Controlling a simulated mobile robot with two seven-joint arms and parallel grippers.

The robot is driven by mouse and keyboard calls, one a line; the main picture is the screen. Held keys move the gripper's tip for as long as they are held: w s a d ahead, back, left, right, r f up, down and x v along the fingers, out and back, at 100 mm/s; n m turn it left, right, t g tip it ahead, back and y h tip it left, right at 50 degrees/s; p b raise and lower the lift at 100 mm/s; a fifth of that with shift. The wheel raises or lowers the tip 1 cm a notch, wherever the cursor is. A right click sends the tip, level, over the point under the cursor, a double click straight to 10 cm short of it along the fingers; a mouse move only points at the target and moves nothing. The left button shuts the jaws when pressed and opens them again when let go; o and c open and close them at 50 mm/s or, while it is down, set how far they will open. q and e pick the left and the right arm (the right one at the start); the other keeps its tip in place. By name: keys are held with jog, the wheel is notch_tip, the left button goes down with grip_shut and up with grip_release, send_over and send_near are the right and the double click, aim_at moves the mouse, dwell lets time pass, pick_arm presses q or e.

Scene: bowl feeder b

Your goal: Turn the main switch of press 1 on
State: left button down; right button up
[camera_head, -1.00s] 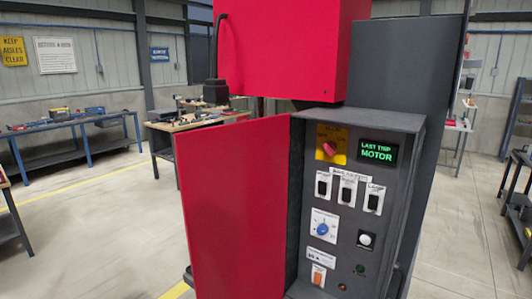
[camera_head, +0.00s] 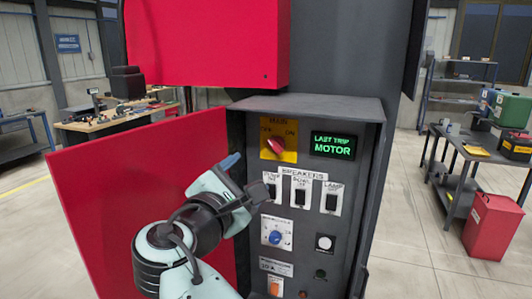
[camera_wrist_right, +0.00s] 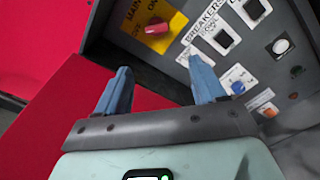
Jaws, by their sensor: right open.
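The main switch of the press is a red knob (camera_head: 276,147) on a yellow plate at the top left of the open control panel. Its handle slants from upper left to lower right in the head view. The knob also shows in the right wrist view (camera_wrist_right: 158,27), beyond the fingertips. My right gripper (camera_head: 246,177) is open and empty, below and left of the knob and apart from it. Its two blue fingers (camera_wrist_right: 160,70) are spread in the wrist view, with the panel beyond them. My left gripper is not in view.
Breakers (camera_head: 301,199) sit below the yellow plate, beside my right gripper. A green-lit display (camera_head: 333,145) reads LAST TRIP MOTOR. A blue knob (camera_head: 277,238) is lower down. The red cabinet door (camera_head: 110,190) stands open at left. A red housing (camera_head: 210,40) overhangs above.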

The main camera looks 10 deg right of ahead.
aim_at(273, 149)
jog(key=p+x, duration=0.1)
jog(key=x, duration=0.3)
jog(key=p+x, duration=0.1)
jog(key=x, duration=0.2)
jog(key=r+p+x, duration=0.1)
jog(key=p+x, duration=0.1)
jog(key=x, duration=0.2)
jog(key=shift+w+d+r, duration=0.1)
jog(key=shift+w+d, duration=0.15)
jog(key=shift+d, duration=0.05)
jog(key=shift+w+d, duration=0.3)
jog(key=shift+w, duration=0.25)
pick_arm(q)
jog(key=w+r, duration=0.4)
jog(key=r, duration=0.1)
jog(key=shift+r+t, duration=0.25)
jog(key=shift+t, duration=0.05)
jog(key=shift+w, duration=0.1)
pick_arm(e)
jog(key=shift+s, duration=0.1)
jog(key=shift+c, duration=1.2)
jog(key=c, duration=0.8)
